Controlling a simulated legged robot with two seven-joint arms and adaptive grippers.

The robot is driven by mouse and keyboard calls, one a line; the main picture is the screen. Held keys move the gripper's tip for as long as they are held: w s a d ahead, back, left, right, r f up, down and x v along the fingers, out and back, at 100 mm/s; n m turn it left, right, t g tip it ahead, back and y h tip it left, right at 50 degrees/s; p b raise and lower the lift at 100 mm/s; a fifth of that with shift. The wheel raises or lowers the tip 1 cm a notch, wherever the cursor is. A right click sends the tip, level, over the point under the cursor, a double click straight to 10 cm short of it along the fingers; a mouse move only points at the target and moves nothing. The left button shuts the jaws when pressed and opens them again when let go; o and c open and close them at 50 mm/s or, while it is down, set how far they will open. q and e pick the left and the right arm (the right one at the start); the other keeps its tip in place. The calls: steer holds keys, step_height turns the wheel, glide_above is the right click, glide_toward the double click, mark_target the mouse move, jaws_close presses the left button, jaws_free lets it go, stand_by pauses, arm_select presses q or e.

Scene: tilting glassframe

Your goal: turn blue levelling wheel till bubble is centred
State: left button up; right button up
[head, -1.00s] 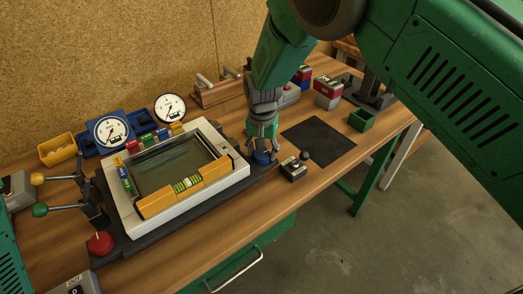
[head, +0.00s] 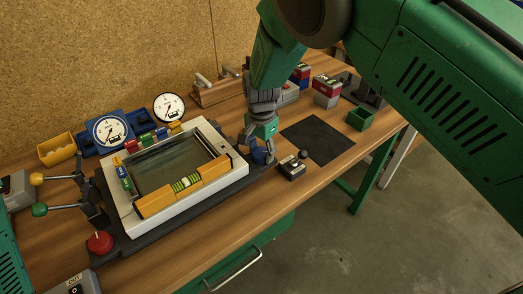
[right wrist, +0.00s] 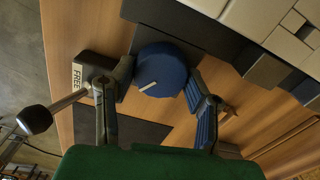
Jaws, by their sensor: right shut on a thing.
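The blue levelling wheel (head: 259,157) sits at the right corner of the tilting glass frame (head: 231,172). My right gripper (head: 258,151) reaches down over it and is shut on it. In the right wrist view the wheel (right wrist: 165,63) is a round blue knob with a pale mark, between the two fingers (right wrist: 160,78). A green vial (head: 187,182) with dark lines lies in the orange front bar; its bubble is too small to place. A second, upright vial (head: 125,178) is on the frame's left side. My left gripper is not in view.
A block with a black ball-ended lever (head: 292,170) stands close right of the wheel; it reads "FREE" in the wrist view (right wrist: 79,76). Two dials (head: 110,130) stand behind the frame. A red button (head: 100,242) is at front left. A dark mat (head: 318,139) lies clear to the right.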

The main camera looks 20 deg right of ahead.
mark_target(260, 152)
steer(key=shift+s+a+f, duration=0.2)
steer(key=shift+s+f, duration=0.1)
steer(key=shift+s, duration=0.05)
steer(key=o, duration=1.1)
steer(key=shift+o, duration=0.2)
steer(key=shift+w+r, duration=0.1)
steer(key=shift+w, duration=0.1)
steer(key=shift+a, duration=0.1)
steer(key=shift+w+r, duration=0.1)
steer(key=shift+r, duration=0.05)
step_height(260, 152, up, 12)
steer(key=shift+f, duration=0.2)
steer(key=shift+a, duration=0.1)
